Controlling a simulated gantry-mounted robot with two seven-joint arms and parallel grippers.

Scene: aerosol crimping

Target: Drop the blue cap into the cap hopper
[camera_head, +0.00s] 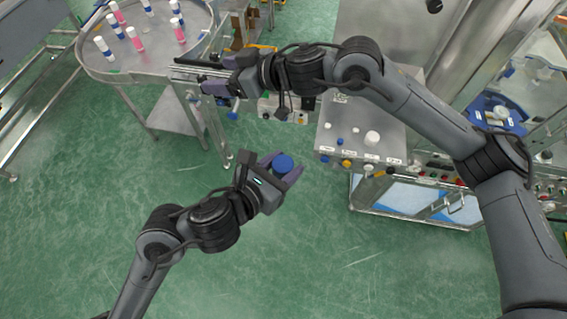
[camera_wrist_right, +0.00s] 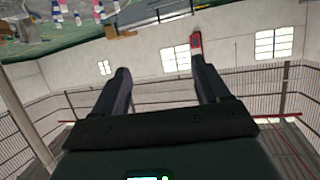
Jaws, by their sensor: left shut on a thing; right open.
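The blue cap (camera_head: 284,163) is held between the fingers of my left gripper (camera_head: 285,170), above the green floor. My left gripper is shut on it. My right gripper (camera_head: 208,76) is at the end of the conveyor beside the round table. In the right wrist view its fingers (camera_wrist_right: 158,68) are apart with nothing between them. A blue, bowl-like part with white bits in it (camera_head: 496,112) sits inside the machine at the right, partly behind my right arm; I cannot tell whether it is the cap hopper.
A round table (camera_head: 135,70) at the upper left carries several pink-and-white and blue-topped cans. A grey control panel (camera_head: 355,140) with knobs and buttons stands right of my left gripper. Green floor (camera_head: 290,250) is clear below. My right arm spans the upper right.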

